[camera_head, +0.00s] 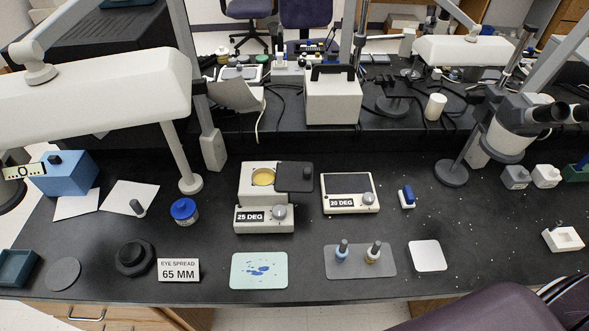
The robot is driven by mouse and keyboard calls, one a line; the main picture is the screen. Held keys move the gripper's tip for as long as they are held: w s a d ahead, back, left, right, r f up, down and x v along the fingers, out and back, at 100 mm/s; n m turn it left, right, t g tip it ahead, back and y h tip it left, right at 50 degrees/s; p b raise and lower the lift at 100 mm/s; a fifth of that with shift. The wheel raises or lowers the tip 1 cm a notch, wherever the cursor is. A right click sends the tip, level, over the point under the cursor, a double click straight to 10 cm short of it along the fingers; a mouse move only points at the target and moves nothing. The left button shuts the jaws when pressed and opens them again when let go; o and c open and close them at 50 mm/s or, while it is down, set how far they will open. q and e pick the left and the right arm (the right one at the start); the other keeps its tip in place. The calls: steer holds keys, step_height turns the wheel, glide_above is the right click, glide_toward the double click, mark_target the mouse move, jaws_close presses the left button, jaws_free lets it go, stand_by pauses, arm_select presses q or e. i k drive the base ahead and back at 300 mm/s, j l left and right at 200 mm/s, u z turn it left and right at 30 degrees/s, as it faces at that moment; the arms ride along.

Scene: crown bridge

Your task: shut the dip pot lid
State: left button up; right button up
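The dip pot (251,196) is a cream-white box at the middle of the black bench, with a round opening showing yellow contents (263,177). Its dark square lid (295,177) is swung to the right, beside the opening, so the opening is uncovered. A small knob shows on the lid. In front of the pot is a control panel with a "25 DEG" label (250,216) and a grey dial (279,212). Neither of my grippers is in view.
A "20 DEG" unit (360,207) stands right of the lid. A blue-lidded jar (184,211) is to the left. A pale green mat (259,271) and a grey tray with two bottles (360,268) lie in front. A white box (332,98) stands behind.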

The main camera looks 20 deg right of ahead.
mark_target(291, 177)
steer(key=k+l, duration=0.15)
steer(key=l, duration=0.25)
steer(key=k+l, duration=0.1)
steer(key=l, duration=0.3)
steer(key=k+l, duration=0.15)
steer(key=l, duration=0.3)
steer(key=k+l, duration=0.15)
steer(key=l, duration=0.25)
